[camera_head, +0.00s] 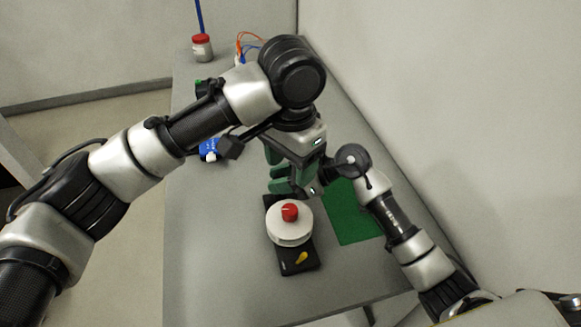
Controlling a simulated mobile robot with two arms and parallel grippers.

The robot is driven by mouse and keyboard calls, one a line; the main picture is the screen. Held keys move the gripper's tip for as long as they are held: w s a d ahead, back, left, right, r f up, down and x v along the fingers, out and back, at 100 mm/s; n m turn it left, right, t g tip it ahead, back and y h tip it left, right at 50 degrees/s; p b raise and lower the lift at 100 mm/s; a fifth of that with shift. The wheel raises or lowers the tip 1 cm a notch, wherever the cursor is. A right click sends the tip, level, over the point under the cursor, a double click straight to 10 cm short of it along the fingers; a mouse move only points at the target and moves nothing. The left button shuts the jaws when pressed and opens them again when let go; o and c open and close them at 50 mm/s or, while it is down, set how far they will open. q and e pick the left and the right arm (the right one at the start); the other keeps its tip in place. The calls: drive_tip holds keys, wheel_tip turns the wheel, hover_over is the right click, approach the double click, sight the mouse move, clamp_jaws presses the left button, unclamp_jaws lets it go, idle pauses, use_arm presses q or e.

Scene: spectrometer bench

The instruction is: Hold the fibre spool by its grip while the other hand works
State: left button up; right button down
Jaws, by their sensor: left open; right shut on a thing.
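A white round drum with a red knob on top, which looks like the fibre spool (290,235), sits on a black base (298,262) with a yellow part at its near end. My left gripper (278,164) comes down from above with green fingers, open, behind the spool and apart from the red knob. My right gripper (284,187) reaches in from the right, low at the spool's far side, and is shut. The thing between its fingers is hidden; the spool is the nearest thing to them. The two grippers overlap in this view.
A green mat (352,222) lies right of the spool, partly under my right arm. A red-lidded jar (202,47), orange and blue cables (243,42) and a blue object (209,149) are farther back. The grey bench (210,255) is bare at the front left. A wall stands along the right.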

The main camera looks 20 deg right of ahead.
sight(289, 209)
use_arm(q)
wheel_tip(289, 209, down, 12)
drive_tip(key=n, duration=0.5)
drive_tip(key=shift+a+n, duration=0.15)
drive_tip(key=shift+n, duration=0.25)
drive_tip(key=c, duration=0.9)
drive_tip(key=shift+c, duration=0.2)
drive_tip(key=shift+m, duration=3)
